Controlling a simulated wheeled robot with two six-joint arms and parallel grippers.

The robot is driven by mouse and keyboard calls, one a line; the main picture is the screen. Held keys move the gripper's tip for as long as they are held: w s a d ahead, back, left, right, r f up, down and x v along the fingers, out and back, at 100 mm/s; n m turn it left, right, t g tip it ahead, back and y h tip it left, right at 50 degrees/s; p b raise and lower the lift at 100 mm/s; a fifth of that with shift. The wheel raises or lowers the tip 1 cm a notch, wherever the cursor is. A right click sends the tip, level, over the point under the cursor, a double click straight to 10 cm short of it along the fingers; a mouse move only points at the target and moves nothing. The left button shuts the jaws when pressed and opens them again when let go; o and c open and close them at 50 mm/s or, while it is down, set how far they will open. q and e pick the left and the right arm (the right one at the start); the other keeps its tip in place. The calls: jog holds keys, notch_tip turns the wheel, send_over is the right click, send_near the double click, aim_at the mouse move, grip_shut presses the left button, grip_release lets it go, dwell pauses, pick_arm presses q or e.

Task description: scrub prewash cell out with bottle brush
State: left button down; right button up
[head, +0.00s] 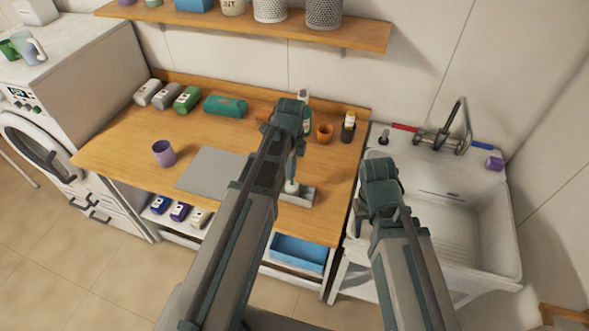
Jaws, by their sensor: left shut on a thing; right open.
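A small grey tray-like piece (305,196), which looks like the dispenser drawer with the prewash cell, lies on the wooden counter right of a grey mat. Its cells are mostly hidden by my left arm. My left gripper (292,150) is above it, pointing down, mostly hidden behind its own wrist. It is shut on a thin upright tool, apparently the bottle brush (291,186), whose white lower end is at the tray; I cannot tell which cell it is in or whether it touches. My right gripper (361,209) is open near the sink's left edge, largely hidden by its wrist.
The grey mat (210,172) and a purple cup (164,153) are on the counter (120,140). Several bottles, an orange cup (325,132) and a dark bottle (348,127) stand at the back. The white sink (465,225) is at right, the washing machine (75,80) at left.

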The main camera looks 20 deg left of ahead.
pick_arm(q)
jog(key=shift+d, duration=0.15)
jog(key=shift+d, duration=2.4)
notch_tip(320, 180, up, 9)
jog(key=p, duration=0.9)
jog(key=shift+a, duration=0.1)
